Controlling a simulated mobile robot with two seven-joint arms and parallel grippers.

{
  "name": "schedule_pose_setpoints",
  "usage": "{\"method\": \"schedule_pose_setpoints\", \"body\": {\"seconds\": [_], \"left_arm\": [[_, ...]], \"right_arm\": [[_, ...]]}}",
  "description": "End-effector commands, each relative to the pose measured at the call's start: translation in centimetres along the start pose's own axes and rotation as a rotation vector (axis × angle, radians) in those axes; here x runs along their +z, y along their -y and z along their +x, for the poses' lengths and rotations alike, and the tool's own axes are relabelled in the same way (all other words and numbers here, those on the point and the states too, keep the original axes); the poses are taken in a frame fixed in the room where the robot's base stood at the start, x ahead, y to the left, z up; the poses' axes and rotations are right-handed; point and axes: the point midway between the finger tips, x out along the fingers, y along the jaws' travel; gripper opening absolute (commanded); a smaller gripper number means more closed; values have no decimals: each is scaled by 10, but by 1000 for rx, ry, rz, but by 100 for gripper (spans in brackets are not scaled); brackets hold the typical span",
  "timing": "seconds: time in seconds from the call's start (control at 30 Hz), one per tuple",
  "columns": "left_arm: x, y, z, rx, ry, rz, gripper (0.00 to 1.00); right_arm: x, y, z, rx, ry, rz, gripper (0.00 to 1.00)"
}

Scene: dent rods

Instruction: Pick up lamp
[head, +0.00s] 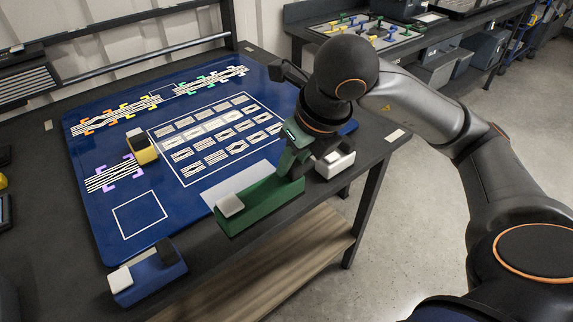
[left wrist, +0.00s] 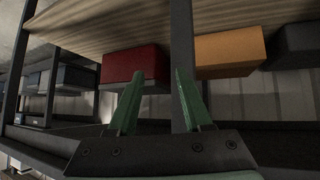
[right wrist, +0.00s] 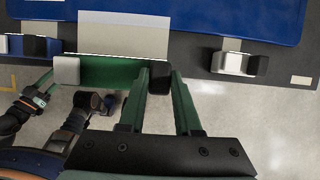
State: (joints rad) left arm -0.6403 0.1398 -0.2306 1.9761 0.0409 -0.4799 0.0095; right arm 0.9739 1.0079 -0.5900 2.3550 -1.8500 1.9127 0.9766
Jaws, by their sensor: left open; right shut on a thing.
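Several small units with a block at one end stand on and around the blue mat; I take the green one as the lamp. This green lamp (head: 262,204) has a long body with a light grey block at its left end and lies at the table's front edge. My right gripper (head: 297,165) is at its right end. In the right wrist view, the fingers (right wrist: 160,85) are shut on the black knob of the green lamp (right wrist: 108,71).
A blue unit (head: 155,275), a yellow unit (head: 142,148) and a white unit (head: 335,163) stand nearby, the white one just right of the green lamp. The blue mat (head: 95,205) holds striped cards. Red (left wrist: 135,66) and orange (left wrist: 230,53) boxes are near my left gripper.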

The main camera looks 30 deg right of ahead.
Motion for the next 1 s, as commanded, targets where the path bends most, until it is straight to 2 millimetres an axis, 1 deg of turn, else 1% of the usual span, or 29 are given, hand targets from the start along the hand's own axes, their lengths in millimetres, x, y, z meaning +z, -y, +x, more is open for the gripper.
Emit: {"method": "schedule_pose_setpoints", "body": {"seconds": [0.03,0.07,0.1,0.2,0.23,0.3,0.43,0.57,0.6,0.73,1.0], "left_arm": [[-3,2,-4,-4,1,-1,50],[-2,3,-4,-7,2,-1,50],[-1,4,-5,-11,3,-2,50],[5,6,-2,-14,7,-3,50],[8,6,0,-14,10,-3,50],[18,5,7,-10,18,-4,50],[25,-3,14,11,32,-4,50],[21,-12,19,32,22,-1,50],[17,-14,19,36,18,1,50],[11,-13,21,36,4,5,50],[12,-9,23,27,1,6,50]], "right_arm": [[-1,-6,-22,2,14,-5,0],[-7,-9,-30,2,13,-7,0],[-18,-14,-38,2,11,-9,0],[-33,-21,-51,-1,12,-5,0],[-37,-23,-54,-3,11,-4,0],[-39,-25,-53,1,10,0,0],[-45,-28,-60,2,10,1,0],[-51,-31,-66,0,7,2,0],[-52,-32,-70,1,8,1,0],[-58,-36,-78,3,5,1,0],[-65,-40,-85,2,1,1,0]]}}
